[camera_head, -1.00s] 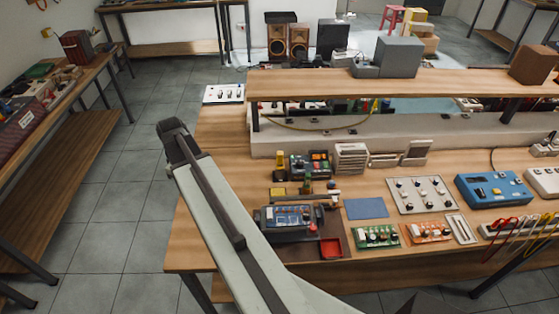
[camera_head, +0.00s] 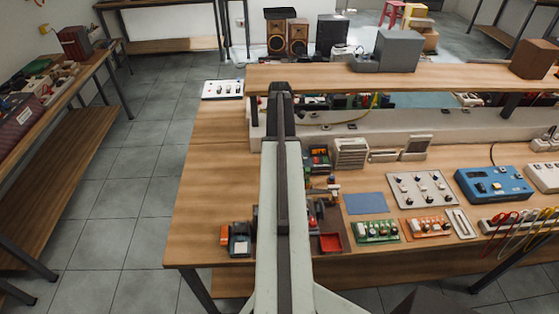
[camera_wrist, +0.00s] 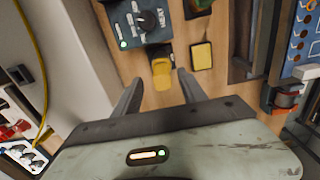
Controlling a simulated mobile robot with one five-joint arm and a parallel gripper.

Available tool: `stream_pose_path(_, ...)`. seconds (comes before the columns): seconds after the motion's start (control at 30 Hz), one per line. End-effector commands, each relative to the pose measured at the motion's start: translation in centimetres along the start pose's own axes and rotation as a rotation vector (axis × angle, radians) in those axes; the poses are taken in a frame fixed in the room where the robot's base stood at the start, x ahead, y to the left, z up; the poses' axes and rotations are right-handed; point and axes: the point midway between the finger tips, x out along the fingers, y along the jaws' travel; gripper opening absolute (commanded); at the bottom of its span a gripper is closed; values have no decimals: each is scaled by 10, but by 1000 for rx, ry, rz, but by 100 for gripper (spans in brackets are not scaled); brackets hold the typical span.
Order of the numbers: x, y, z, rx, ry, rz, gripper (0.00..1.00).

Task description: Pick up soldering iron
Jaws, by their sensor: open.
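I cannot pick out the soldering iron with certainty; part of the bench is hidden behind my arm in the head view. My gripper (camera_head: 280,90) reaches over the bench toward the long shelf. In the wrist view my gripper (camera_wrist: 160,78) is open, with its two dark fingers apart and nothing clearly held. A yellow piece (camera_wrist: 162,70) shows between and just beyond the fingertips. A dark unit with a black knob (camera_wrist: 147,20) and a green light is above it, and a yellow block (camera_wrist: 202,56) lies to its right.
A blue instrument (camera_head: 494,185), a white knob panel (camera_head: 422,190), a blue mat (camera_head: 366,203) and circuit boards (camera_head: 376,232) crowd the bench's right side. A small dark device (camera_head: 239,239) stands near the front left. The bench's left part (camera_head: 213,190) is mostly bare.

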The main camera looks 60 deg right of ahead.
Motion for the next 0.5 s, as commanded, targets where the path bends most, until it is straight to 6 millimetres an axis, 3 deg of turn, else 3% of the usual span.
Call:
stream_pose_path(0.3, 49, -2, -3, -1, 0, 0, 49)
stream_pose_path(0.5, 50, -2, -3, -1, 0, 0, 49)
